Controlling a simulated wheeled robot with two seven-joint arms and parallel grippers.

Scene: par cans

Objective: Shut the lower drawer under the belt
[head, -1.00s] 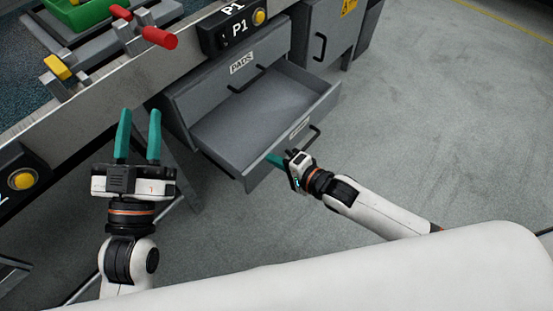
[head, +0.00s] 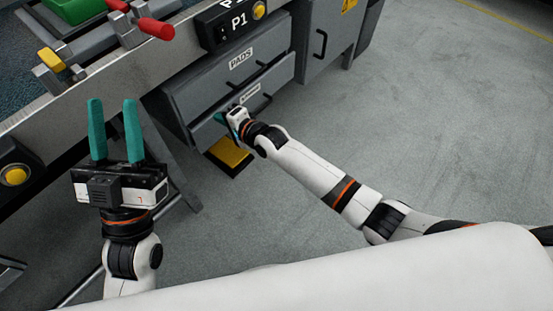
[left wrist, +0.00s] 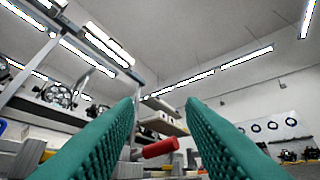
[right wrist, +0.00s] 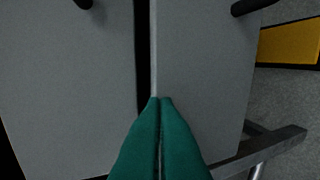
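The lower drawer (head: 276,80) is a grey front with a black handle and a small label, below the upper drawer (head: 205,88) labelled PADS. Its inside no longer shows in the head view. In the right wrist view the lower drawer's front (right wrist: 205,65) lies beside the upper one (right wrist: 70,90), with a dark gap between; whether it is fully flush I cannot tell. My right gripper (head: 222,117) is at the left part of the lower front. Its fingers (right wrist: 160,99) are shut together, empty, at the front's upper edge. My left gripper (head: 110,103) is open and empty beside the belt.
A yellow pedal (head: 229,153) lies on the floor under the drawers. A grey cabinet (head: 320,38) stands to the right. The belt's edge carries a P1 button box (head: 235,24) and a red-handled clamp (head: 156,29). The floor at right is clear.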

